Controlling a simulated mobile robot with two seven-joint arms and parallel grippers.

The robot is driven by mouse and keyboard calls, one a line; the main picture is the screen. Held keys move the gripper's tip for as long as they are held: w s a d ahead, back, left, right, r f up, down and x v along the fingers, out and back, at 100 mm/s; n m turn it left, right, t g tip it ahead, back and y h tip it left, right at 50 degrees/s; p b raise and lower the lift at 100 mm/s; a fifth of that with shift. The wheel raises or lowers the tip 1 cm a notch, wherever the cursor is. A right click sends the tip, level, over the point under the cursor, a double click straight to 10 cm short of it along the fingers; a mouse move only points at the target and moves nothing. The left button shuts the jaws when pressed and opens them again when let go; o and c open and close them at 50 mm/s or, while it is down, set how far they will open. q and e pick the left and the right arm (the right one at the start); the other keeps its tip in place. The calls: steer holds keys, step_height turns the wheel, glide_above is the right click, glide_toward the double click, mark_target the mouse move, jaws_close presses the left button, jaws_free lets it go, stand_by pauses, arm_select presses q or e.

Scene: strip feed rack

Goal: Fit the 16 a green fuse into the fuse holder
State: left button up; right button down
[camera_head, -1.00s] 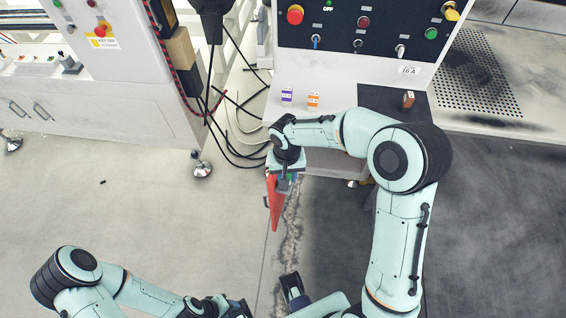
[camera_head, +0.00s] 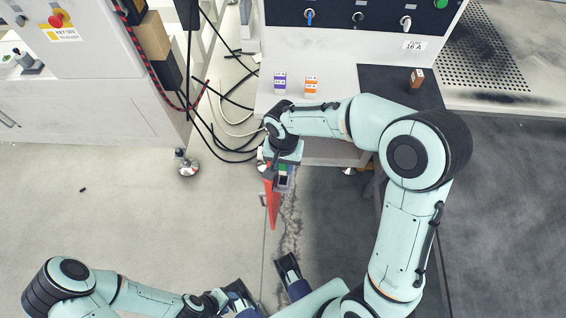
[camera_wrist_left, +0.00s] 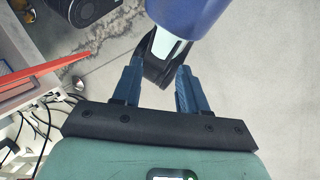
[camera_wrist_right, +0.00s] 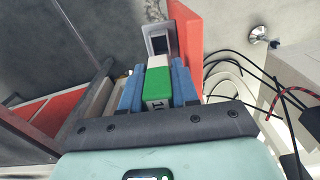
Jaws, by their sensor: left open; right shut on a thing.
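My right gripper (camera_wrist_right: 158,88) is shut on the green fuse (camera_wrist_right: 157,86), a green block with a white top and partly hidden printing. In the right wrist view the fuse points toward a grey socket with a dark opening, which looks like the fuse holder (camera_wrist_right: 158,38), fixed to a red panel (camera_wrist_right: 187,40). I cannot tell whether the fuse's far end touches it. In the head view my right gripper (camera_head: 284,164) hides most of the fuse, beside the red panel (camera_head: 270,205). My left gripper (camera_wrist_left: 155,85) is open and empty, low in the head view (camera_head: 243,292).
A purple-labelled box (camera_head: 280,83) and an orange-labelled box (camera_head: 311,87) stand on the shelf; a brown block (camera_head: 416,78) sits on the dark mat (camera_head: 385,82). A "16 A" label (camera_head: 413,45) is on the console. Cables (camera_head: 215,120) hang left of the shelf.

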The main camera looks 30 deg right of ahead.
mark_target(283, 171)
step_height(283, 171, down, 3)
steer(key=shift+f+b, duration=0.15)
steer(key=shift+b, duration=0.95)
steer(key=shift+f+b, duration=0.75)
steer(key=shift+f, duration=0.25)
arm_select(q)
steer(key=shift+t, duration=0.6)
steer(key=w+f, duration=0.1)
steer(key=f, duration=0.1)
steer(key=w+f, duration=0.1)
steer(key=w, duration=0.1)
steer(key=shift+a+f, duration=0.4)
steer(key=shift+s+r, duration=0.1)
steer(key=shift+r, duration=0.05)
steer(key=shift+f+b, duration=0.5)
steer(key=shift+f, duration=0.25)
arm_select(e)
steer(key=shift+f, duration=0.95)
steer(key=c, duration=0.8)
jaws_free()
arm_select(q)
steer(key=shift+y, duration=0.3)
